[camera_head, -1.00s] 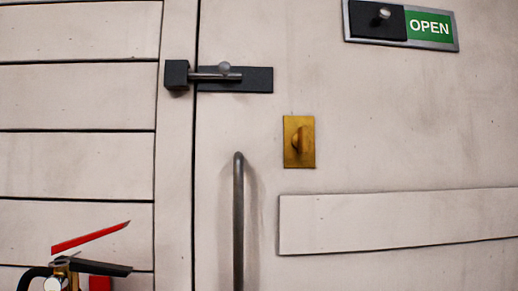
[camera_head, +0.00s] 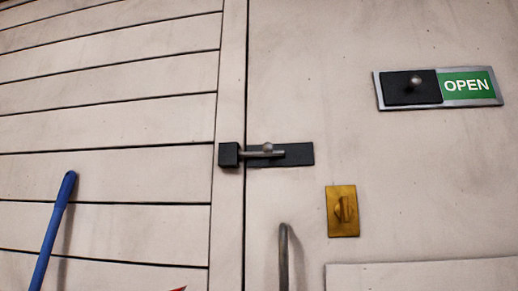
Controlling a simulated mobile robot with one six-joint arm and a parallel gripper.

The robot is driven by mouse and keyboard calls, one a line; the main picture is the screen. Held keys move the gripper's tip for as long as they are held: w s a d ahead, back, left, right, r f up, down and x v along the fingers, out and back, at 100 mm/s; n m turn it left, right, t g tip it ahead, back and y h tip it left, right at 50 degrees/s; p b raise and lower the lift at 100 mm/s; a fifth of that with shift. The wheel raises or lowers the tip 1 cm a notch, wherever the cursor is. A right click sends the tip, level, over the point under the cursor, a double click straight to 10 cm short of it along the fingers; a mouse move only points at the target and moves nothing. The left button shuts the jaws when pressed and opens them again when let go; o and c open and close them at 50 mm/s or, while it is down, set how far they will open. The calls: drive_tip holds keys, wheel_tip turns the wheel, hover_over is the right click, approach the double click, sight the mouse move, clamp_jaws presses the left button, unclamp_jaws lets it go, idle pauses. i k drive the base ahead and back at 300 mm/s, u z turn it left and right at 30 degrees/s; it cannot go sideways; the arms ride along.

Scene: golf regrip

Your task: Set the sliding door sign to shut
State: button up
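The door sign (camera_head: 378,103) is a grey-framed plate on the pale door, at the upper right of the head view. Its black slider (camera_head: 398,92) with a small round metal knob (camera_head: 415,82) covers the left half. The right half shows a green panel reading OPEN (camera_head: 467,86). Whatever lies under the slider is hidden. My gripper does not show in this view.
A black slide bolt (camera_head: 290,155) spans the door's left edge into a block on the frame. A brass thumb-turn plate (camera_head: 341,211) and a dark vertical handle (camera_head: 284,260) are below. A blue pole (camera_head: 54,232) leans at the lower left against the plank wall (camera_head: 110,130).

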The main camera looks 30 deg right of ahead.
sight(412, 86)
drive_tip(key=u, duration=0.3)
drive_tip(key=k, duration=0.9)
drive_tip(key=z, duration=1.5)
